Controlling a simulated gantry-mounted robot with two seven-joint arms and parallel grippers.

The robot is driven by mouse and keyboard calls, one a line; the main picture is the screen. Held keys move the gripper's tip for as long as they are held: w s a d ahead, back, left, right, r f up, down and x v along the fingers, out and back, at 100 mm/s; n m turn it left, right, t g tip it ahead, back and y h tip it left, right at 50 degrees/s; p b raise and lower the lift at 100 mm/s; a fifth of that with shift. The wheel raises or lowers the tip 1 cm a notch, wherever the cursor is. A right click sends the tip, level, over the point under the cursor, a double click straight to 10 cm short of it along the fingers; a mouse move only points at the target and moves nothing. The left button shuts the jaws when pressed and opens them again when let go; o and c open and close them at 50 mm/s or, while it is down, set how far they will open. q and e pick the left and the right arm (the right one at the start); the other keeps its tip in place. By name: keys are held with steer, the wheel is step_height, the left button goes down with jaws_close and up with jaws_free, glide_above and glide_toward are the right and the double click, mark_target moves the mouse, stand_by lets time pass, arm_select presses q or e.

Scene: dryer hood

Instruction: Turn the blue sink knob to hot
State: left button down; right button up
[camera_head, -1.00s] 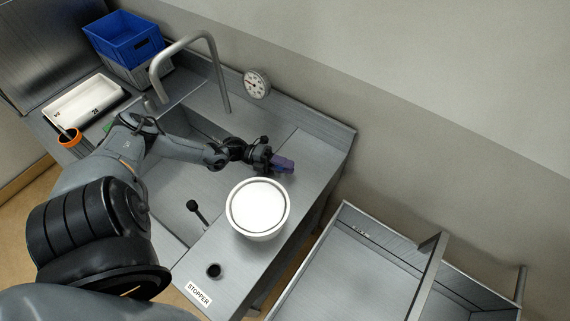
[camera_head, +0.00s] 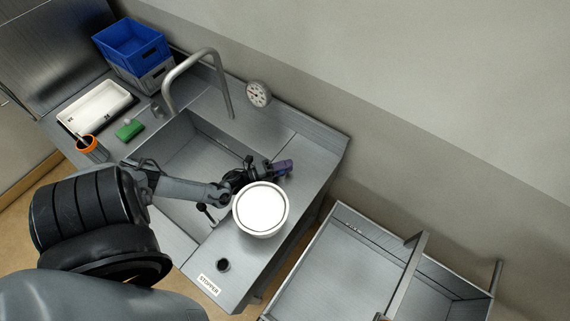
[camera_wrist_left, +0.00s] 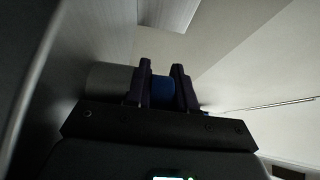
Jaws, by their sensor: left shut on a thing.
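My left gripper (camera_head: 283,168) is over the right part of the steel sink counter, just behind a white round bowl. In the left wrist view, its two dark fingers (camera_wrist_left: 162,85) are shut on a blue piece, which I take to be the blue sink knob (camera_wrist_left: 162,90). A grey cylinder (camera_wrist_left: 108,80) shows to the left of the fingers there. In the head view the knob is not clear, as the fingers cover it. Its hot or cold marking cannot be seen. My right gripper is not in view.
The white bowl (camera_head: 261,209) stands close in front of the gripper. A tall curved faucet (camera_head: 196,55) rises behind the sink basin. A round dial (camera_head: 258,94) is at the wall. Blue crate (camera_head: 131,45), white tray (camera_head: 95,104) and green sponge (camera_head: 129,130) are left.

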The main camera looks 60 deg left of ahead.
arm_select(q)
steer(key=shift+n+y, duration=0.4)
steer(key=shift+y, duration=0.3)
steer(key=c, duration=1)
jaws_free()
steer(key=shift+c, duration=0.2)
